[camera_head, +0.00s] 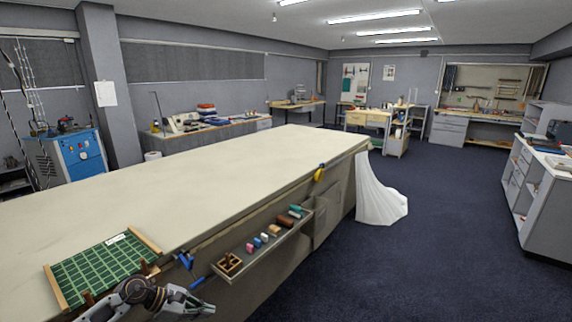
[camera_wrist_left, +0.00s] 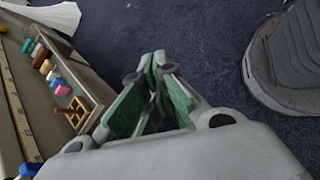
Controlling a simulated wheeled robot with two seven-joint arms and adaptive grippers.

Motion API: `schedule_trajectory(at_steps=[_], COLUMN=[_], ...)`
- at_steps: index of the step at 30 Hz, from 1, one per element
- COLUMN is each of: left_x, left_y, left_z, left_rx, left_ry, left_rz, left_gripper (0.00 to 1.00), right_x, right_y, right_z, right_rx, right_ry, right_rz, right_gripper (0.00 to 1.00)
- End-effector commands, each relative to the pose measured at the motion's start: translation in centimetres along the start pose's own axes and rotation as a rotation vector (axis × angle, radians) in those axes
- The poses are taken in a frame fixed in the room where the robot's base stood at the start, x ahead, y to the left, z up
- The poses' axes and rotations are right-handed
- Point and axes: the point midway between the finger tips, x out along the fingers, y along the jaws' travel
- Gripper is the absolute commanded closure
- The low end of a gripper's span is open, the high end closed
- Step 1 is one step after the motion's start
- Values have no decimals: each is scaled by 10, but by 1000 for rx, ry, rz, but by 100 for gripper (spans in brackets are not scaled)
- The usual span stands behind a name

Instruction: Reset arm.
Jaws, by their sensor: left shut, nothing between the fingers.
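My left gripper (camera_head: 196,303) is low in the head view, in front of the near end of the table. In the left wrist view its two green-padded fingers (camera_wrist_left: 157,72) are closed together with nothing between them, over dark blue carpet. The long table (camera_head: 225,165) has a pale cloth top. A narrow tray (camera_head: 262,249) on its side holds small coloured blocks and a brown wooden divided holder (camera_head: 229,264). The tray contents also show at the left of the wrist view, apart from the fingers. My right gripper is in neither view.
A green gridded board (camera_head: 95,270) with wooden side rails lies on the table's near corner, close to my left arm. Blue clamp-like tools (camera_head: 187,260) sit at the table edge. White cloth (camera_head: 378,195) hangs to the floor at the far end. Carpet (camera_head: 430,250) to the right is clear.

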Motion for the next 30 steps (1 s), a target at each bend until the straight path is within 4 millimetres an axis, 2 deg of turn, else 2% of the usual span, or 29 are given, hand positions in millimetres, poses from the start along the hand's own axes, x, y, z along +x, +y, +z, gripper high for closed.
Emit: schedule_trajectory(at_steps=[3, 8, 11, 17, 23, 30], left_x=[22, 45, 59, 84, 110, 137], left_y=[4, 12, 14, 9, -18, -76], left_z=[-8, -29, -49, -106, -181, -264], left_rx=[-249, -600, -829, -1300, -1777, -2253], left_ry=[-122, -274, -362, -520, -654, -766], left_rz=[50, 118, 161, 250, 353, 488], left_gripper=[100, 100, 100, 100, 100, 100], right_x=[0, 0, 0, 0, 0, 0], right_y=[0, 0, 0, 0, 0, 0], right_z=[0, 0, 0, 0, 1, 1], right_rx=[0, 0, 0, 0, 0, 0], right_ry=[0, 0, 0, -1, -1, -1], right_rz=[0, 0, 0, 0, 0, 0], right_gripper=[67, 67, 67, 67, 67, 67])
